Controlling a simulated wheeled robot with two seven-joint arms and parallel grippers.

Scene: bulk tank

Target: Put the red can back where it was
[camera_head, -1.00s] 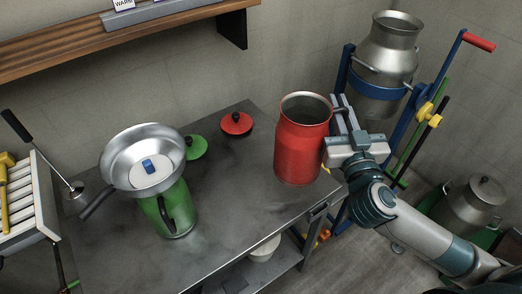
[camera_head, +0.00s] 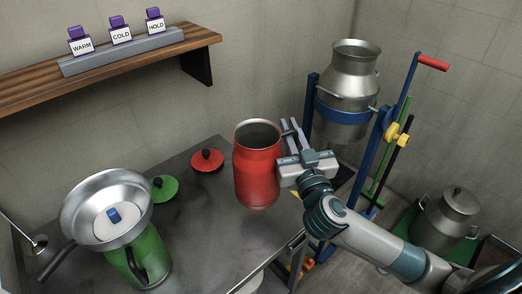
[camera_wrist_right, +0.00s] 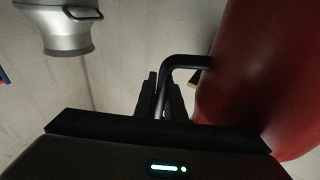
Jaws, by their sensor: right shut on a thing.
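The red can (camera_head: 257,170) is open-topped and upright at the right end of the grey table in the head view. My right gripper (camera_head: 290,135) is at its right side, shut on the can's black handle (camera_wrist_right: 185,62), which shows between the fingers in the right wrist view. The can's red wall (camera_wrist_right: 255,75) fills the right of that view. Whether the can's base touches the table is hard to tell. A red lid (camera_head: 207,160) with a black knob lies on the table, left of the can. My left gripper is not in view.
A green can (camera_head: 150,255) with a metal strainer (camera_head: 107,208) on top stands at the left, beside a green lid (camera_head: 164,188). A steel can (camera_head: 350,90) hangs in a blue stand at the right. A lidded steel can (camera_head: 445,220) stands on the floor. A wooden shelf (camera_head: 110,70) is above.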

